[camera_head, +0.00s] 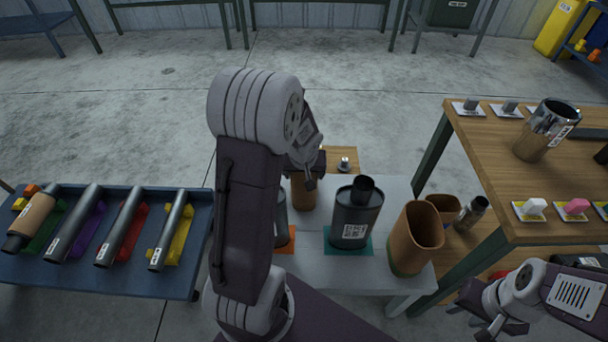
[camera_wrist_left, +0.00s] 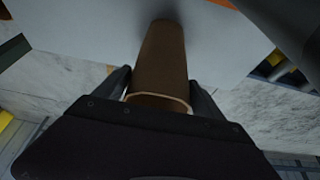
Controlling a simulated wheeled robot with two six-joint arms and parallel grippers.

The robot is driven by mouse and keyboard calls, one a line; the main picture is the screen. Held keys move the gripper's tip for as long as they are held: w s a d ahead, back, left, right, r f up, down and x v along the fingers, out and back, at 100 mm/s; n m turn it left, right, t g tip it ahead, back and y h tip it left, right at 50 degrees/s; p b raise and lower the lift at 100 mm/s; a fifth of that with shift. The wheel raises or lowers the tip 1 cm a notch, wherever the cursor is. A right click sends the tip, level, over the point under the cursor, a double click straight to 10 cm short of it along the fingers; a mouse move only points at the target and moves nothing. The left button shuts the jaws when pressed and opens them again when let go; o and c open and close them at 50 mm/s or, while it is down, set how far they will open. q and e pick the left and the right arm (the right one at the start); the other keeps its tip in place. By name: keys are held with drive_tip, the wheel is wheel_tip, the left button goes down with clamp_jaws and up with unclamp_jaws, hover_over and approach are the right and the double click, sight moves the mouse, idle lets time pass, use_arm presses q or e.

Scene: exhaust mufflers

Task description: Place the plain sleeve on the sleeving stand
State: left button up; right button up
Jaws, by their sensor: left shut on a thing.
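My left gripper (camera_head: 305,178) is shut on a brown sleeve (camera_head: 303,196), mostly hidden behind my arm in the head view. The left wrist view shows the same plain brown sleeve (camera_wrist_left: 160,60) between the fingers of my left gripper (camera_wrist_left: 160,92), its pale rim near the palm. The sleeve is over the grey table (camera_head: 399,187); I cannot tell whether it touches it. A small wooden-topped stand (camera_head: 336,154) with a metal piece on it is just behind; I cannot tell whether it is the sleeving stand. My right gripper (camera_head: 495,320) is low at the right, with unclear jaws.
A dark muffler (camera_head: 357,214) stands on a teal mat (camera_head: 334,244). A brown sleeve with a green base (camera_head: 415,238) and another brown sleeve (camera_head: 444,209) stand to its right. A blue bench (camera_head: 130,266) holds several tubes at left. A wooden table (camera_head: 480,150) is at right.

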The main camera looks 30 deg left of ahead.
use_arm(q)
drive_tip(key=shift+f, duration=0.2)
drive_tip(key=o, duration=1.3)
drive_tip(key=shift+o, duration=0.2)
drive_tip(key=p+v, duration=0.6)
drive_tip(key=v, duration=0.6)
drive_tip(key=shift+r, duration=0.25)
